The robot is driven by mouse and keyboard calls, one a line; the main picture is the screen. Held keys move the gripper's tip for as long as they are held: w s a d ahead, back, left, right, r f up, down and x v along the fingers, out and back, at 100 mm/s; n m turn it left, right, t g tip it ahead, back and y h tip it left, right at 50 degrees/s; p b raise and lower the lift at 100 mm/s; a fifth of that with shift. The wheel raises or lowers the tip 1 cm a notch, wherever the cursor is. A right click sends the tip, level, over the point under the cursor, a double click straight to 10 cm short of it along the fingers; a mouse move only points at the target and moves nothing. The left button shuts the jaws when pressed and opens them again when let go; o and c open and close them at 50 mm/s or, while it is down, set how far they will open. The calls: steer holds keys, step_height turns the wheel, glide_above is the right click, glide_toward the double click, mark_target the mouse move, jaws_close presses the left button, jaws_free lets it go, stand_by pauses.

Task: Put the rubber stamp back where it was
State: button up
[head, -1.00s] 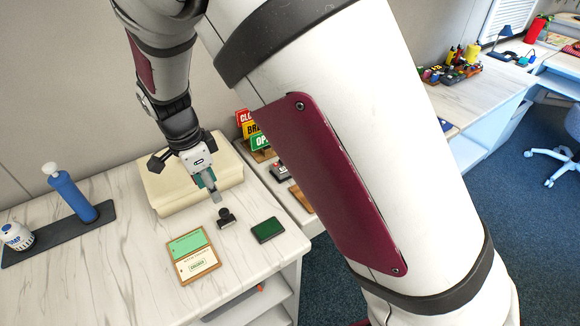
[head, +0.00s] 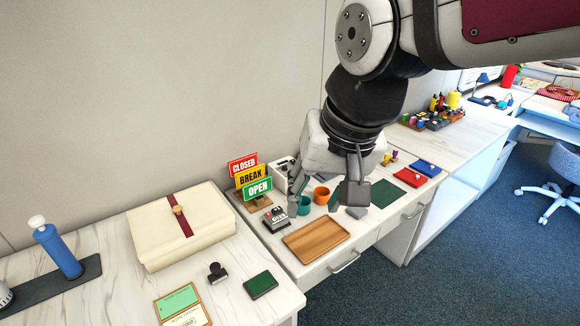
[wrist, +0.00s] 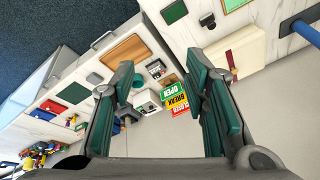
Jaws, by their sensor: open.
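The black rubber stamp (head: 217,272) stands on the pale marbled desk, between the cream box and the green ink pad (head: 261,284), touching neither. A green-and-cream card (head: 179,302) lies in front of it, cut off by the lower frame edge. The stamp also shows at the top of the wrist view (wrist: 207,20), with the ink pad beside it (wrist: 174,12). My gripper (head: 327,207) is open and empty. It hangs over the right-hand desk, well to the right of the stamp; its open fingers also show in the wrist view (wrist: 162,75).
A cream box (head: 150,240) with a dark red strap lies behind the stamp. CLOSED, BREAK and OPEN signs (head: 250,178) stand near the wall.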

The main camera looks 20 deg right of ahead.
steer(key=s+d+n+t, duration=0.1)
steer(key=s+d+n, duration=0.2)
steer(key=s, duration=0.3)
steer(key=shift+s+r+h, duration=0.15)
steer(key=shift+s+h, duration=0.05)
steer(key=shift+h, duration=0.2)
steer(key=shift+a, duration=0.1)
stand_by(0.7)
